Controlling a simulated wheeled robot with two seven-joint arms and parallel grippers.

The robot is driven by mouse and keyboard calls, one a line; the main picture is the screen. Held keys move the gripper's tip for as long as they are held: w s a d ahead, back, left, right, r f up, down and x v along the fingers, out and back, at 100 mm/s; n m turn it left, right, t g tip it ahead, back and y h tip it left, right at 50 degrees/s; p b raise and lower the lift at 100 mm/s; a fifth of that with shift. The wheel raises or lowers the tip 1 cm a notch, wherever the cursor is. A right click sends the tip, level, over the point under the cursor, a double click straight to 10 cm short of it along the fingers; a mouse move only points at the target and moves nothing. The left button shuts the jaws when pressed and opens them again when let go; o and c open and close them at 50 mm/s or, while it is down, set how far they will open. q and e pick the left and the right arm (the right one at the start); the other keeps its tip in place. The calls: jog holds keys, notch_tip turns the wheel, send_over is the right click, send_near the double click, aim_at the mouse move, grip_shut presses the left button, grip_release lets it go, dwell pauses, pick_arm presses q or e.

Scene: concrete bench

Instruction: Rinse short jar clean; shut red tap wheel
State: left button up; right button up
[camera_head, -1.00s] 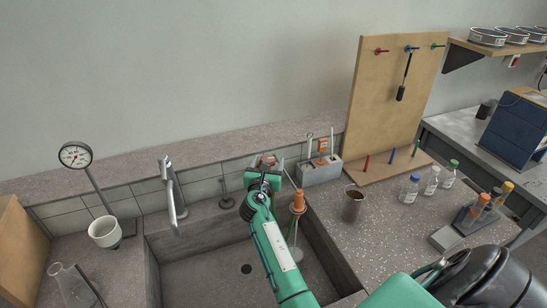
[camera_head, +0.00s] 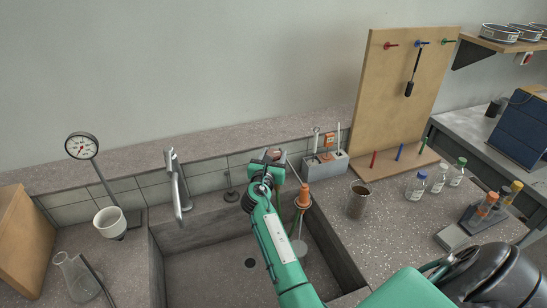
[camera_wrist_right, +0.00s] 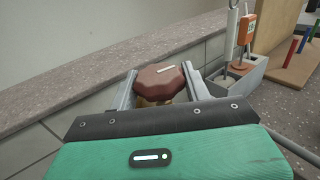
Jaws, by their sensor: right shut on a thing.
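The red tap wheel (camera_wrist_right: 160,80) is a dark red, many-sided knob with a pale mark on top. It sits between the two fingers of my right gripper (camera_wrist_right: 158,88), which is shut on it; in the head view the gripper (camera_head: 268,160) is at the back wall of the sink and mostly covers the wheel. The grey tap spout (camera_head: 176,185) hangs over the sink (camera_head: 205,262) to the left. I see no water stream. A short grey cup-like vessel (camera_head: 357,203) with brown contents stands on the counter right of the sink; I cannot tell whether it is the short jar. My left gripper is not in view.
A gauge (camera_head: 82,146) on a stand, a white cup (camera_head: 109,221) and a flask (camera_head: 75,276) stand at left. An orange-topped stand (camera_head: 302,197) is close right of my right arm. A grey caddy (camera_head: 322,166), pegboard (camera_head: 405,100) and several bottles are further right.

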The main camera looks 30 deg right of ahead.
jog(key=shift+f+m+g+h+b, duration=0.15)
jog(key=shift+m+g+h+b, duration=0.35)
jog(key=shift+m+g+h, duration=0.15)
jog(key=m+g+h+b, duration=0.1)
jog(key=m+g, duration=0.1)
jog(key=g, duration=0.1)
jog(key=shift+w+h+b, duration=0.1)
jog(key=shift+h+b, duration=0.25)
jog(key=m+g+b, duration=0.1)
jog(key=m+g, duration=0.1)
jog(key=g, duration=0.2)
jog(key=m+g+h+b, duration=0.1)
jog(key=m+g, duration=0.2)
jog(key=g, duration=0.1)
jog(key=shift+m+h, duration=0.25)
jog(key=shift+h, duration=0.05)
jog(key=shift+m+g+b, duration=0.95)
jog(key=shift+m+g, duration=0.25)
jog(key=shift+g, duration=0.85)
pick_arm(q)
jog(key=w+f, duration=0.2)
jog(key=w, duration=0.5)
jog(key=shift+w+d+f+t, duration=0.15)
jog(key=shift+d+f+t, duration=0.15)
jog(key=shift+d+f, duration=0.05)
